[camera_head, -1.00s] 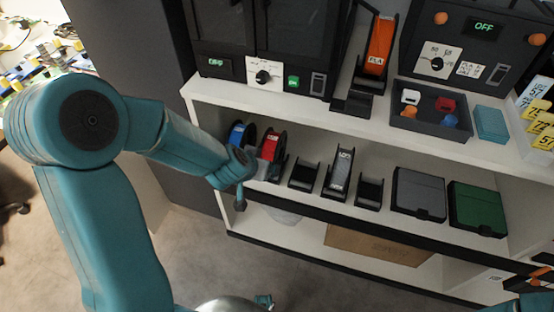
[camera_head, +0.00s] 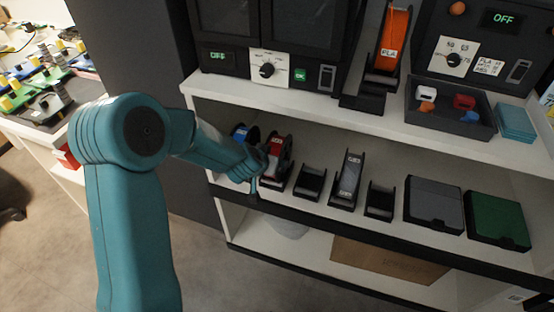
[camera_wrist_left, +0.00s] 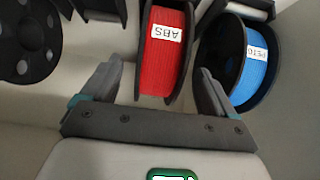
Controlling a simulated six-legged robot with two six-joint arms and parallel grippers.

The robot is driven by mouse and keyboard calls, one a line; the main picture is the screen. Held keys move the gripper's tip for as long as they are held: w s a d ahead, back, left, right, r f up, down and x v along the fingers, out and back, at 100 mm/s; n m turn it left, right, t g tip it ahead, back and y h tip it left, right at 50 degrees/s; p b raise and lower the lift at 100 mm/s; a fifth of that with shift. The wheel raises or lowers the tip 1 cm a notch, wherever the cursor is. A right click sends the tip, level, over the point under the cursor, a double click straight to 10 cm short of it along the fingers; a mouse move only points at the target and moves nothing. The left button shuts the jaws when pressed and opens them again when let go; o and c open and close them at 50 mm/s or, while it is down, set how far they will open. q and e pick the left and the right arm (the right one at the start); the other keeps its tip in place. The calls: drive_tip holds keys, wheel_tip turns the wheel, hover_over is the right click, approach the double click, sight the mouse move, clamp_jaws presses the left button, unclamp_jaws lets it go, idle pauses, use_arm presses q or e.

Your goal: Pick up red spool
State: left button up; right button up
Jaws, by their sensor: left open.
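The red spool (camera_wrist_left: 166,72), with black flanges and a white ABS label, shows in the left wrist view. It stands on the middle shelf; in the head view the red spool (camera_head: 276,158) is partly covered by my left arm. My left gripper (camera_wrist_left: 157,85) is open, with one finger on each side of the spool's near part. Whether the fingers touch it I cannot tell. In the head view my left gripper is largely hidden at the spool. My right gripper is not in view.
A blue spool (camera_wrist_left: 250,72) labelled PETG stands close beside the red one. Empty black holders (camera_head: 310,182), a grey spool (camera_head: 347,178), a grey box (camera_head: 433,203) and a green box (camera_head: 497,219) stand to the right. The upper shelf (camera_head: 330,110) overhangs them.

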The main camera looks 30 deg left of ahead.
use_arm(q)
drive_tip(key=b+x, duration=0.1)
drive_tip(key=x, duration=0.4)
drive_tip(key=shift+w, duration=0.15)
drive_tip(key=shift+r, duration=0.1)
